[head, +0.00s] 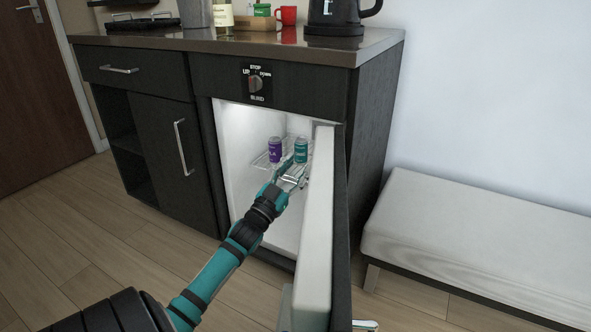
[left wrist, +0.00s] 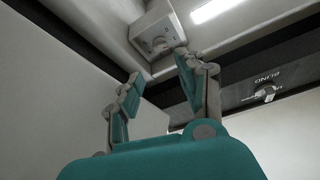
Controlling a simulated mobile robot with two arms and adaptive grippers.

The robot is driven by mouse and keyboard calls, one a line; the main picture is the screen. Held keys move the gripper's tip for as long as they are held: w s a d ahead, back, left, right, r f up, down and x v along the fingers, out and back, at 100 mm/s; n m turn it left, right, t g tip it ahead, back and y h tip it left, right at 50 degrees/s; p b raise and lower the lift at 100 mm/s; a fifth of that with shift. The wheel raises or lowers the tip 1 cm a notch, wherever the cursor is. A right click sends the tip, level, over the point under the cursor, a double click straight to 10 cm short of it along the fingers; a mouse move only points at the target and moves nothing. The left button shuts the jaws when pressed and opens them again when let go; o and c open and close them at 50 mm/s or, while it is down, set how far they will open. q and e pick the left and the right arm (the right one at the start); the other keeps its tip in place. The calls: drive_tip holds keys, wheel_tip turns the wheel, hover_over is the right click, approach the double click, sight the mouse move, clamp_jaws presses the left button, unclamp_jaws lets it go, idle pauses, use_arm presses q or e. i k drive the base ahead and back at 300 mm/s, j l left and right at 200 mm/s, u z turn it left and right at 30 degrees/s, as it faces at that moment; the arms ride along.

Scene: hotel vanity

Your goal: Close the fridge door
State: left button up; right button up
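The fridge door (head: 318,235) stands wide open in the head view, its white inner side facing left and its dark outer face to the right. The fridge interior (head: 237,145) is lit and white. A purple can (head: 275,150) and a teal can (head: 301,150) stand on its wire rack. My left gripper (head: 291,170) is in front of the opening, left of the door, near the teal can in the picture. In the left wrist view its fingers (left wrist: 158,85) are spread apart with nothing between them. I cannot tell whether it touches the door.
The dark cabinet has a countertop (head: 230,43) holding a black kettle (head: 340,15), a red mug (head: 288,15) and a bottle (head: 222,17). A knob (head: 256,84) sits above the fridge. A cushioned bench (head: 480,235) stands at the right. The floor at left is clear.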

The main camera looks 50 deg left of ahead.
sight(321, 301)
drive_tip(key=k, duration=1)
